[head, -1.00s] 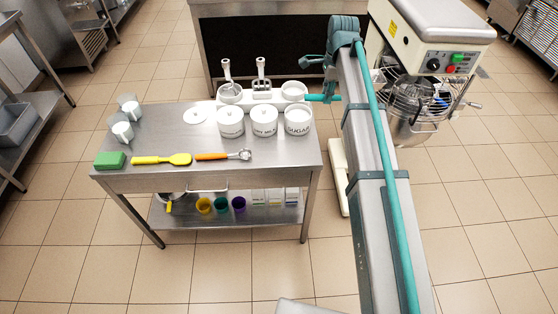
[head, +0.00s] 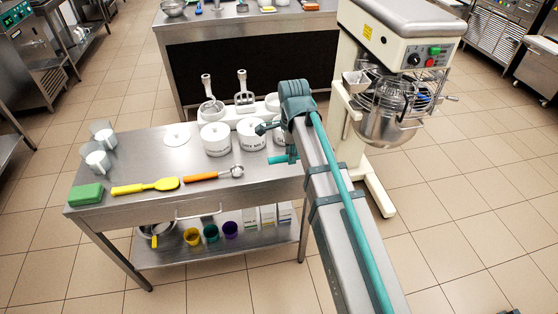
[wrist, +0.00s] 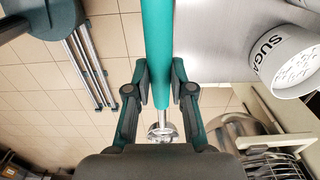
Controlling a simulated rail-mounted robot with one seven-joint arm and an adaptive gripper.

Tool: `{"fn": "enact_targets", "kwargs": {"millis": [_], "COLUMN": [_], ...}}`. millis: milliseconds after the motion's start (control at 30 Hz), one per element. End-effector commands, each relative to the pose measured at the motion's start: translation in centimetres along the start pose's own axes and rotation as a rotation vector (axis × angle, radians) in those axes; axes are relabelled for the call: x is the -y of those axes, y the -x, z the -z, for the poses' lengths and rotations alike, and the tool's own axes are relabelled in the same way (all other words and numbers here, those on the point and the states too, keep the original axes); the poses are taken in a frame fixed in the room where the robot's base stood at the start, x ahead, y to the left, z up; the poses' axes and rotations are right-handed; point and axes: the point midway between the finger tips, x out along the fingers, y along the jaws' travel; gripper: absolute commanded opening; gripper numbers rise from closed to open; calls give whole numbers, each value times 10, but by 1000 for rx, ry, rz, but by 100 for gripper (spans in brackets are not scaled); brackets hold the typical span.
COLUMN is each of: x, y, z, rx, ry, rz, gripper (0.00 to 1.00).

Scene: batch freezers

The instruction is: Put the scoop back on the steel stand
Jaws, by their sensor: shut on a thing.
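The scoop's teal handle (wrist: 155,55) runs between my gripper's fingers in the wrist view, and its round steel end (wrist: 161,131) shows below them. My gripper (wrist: 159,85) is shut on this handle. In the head view, the handle (head: 283,160) sticks out left of my gripper (head: 279,140), over the right side of the steel table (head: 140,160). The scoop's steel end is hidden there.
White tubs (head: 214,139) stand in front of the holder; the sugar tub (wrist: 285,62) is close to the handle. An orange-handled scoop (head: 202,177), yellow spatula (head: 145,187) and green sponge (head: 86,195) lie along the front. A mixer (head: 395,40) stands right, beyond clear floor.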

Motion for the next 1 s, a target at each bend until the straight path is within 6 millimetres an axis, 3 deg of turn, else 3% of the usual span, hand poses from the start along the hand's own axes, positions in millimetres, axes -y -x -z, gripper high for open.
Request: {"fn": "enact_targets", "kwargs": {"millis": [33, 133, 333, 733, 1000], "x": [16, 38, 60, 79, 77], "y": [-3, -13, -48, -73, -100], "z": [-4, -10, -16, -20, -20], "rx": [0, 0, 0, 0, 0], "ry": [1, 2, 0, 0, 0], "rz": [-2, -2, -2, -1, -1], "gripper": [0, 0, 0, 0, 0]}}
